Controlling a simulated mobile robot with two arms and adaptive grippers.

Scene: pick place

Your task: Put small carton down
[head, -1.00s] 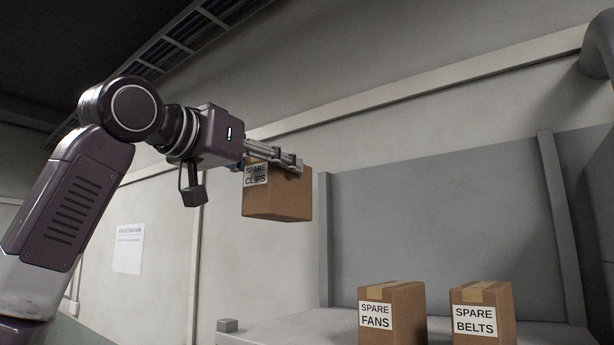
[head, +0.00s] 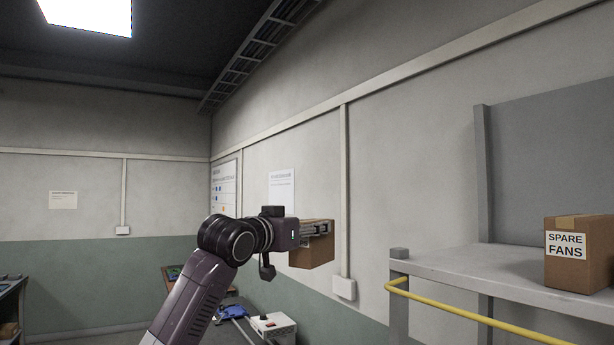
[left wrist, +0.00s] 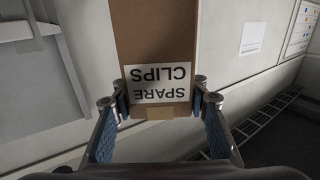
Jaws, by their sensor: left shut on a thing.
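The small carton (head: 312,252) is a brown cardboard box held in the air in the head view, left of the grey shelf. In the left wrist view the carton (left wrist: 155,40) shows a white label reading "SPARE CLIPS", upside down in that picture. My left gripper (head: 322,229) is shut on the carton near its top, and its blue-padded fingers (left wrist: 160,108) sit at both sides of the box in the left wrist view. My right gripper is not in view.
The grey shelf (head: 455,262) with a yellow rail (head: 470,314) stands at the right and carries a "SPARE FANS" box (head: 580,272). A bench with a white box (head: 273,326) lies below my arm.

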